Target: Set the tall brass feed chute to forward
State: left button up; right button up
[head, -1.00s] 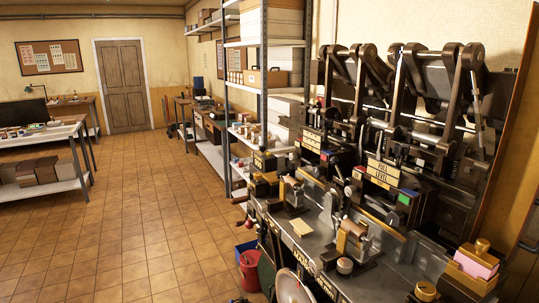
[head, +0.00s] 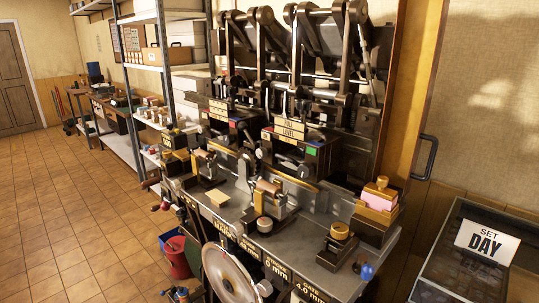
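The cam press (head: 300,150) stands along the wall from the middle to the right in the head view. I cannot tell for sure which of its parts is the tall brass feed chute. Brass-coloured parts on its bench include a block with a pink piece and a knob (head: 377,205) at the right end, a round-topped unit (head: 340,236) in front of it, and a slanted brown-brass unit (head: 271,198) near the middle. Neither of my grippers shows in the head view.
A large disc wheel (head: 228,275) juts out at the bench front, beside a red bucket (head: 178,257). A dark case with a "SET DAY" card (head: 487,242) stands at the right. Metal shelving (head: 160,70) is behind left. The tiled floor (head: 70,220) at left is open.

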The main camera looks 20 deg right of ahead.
aim_at(420, 26)
jog(key=z, duration=1.55)
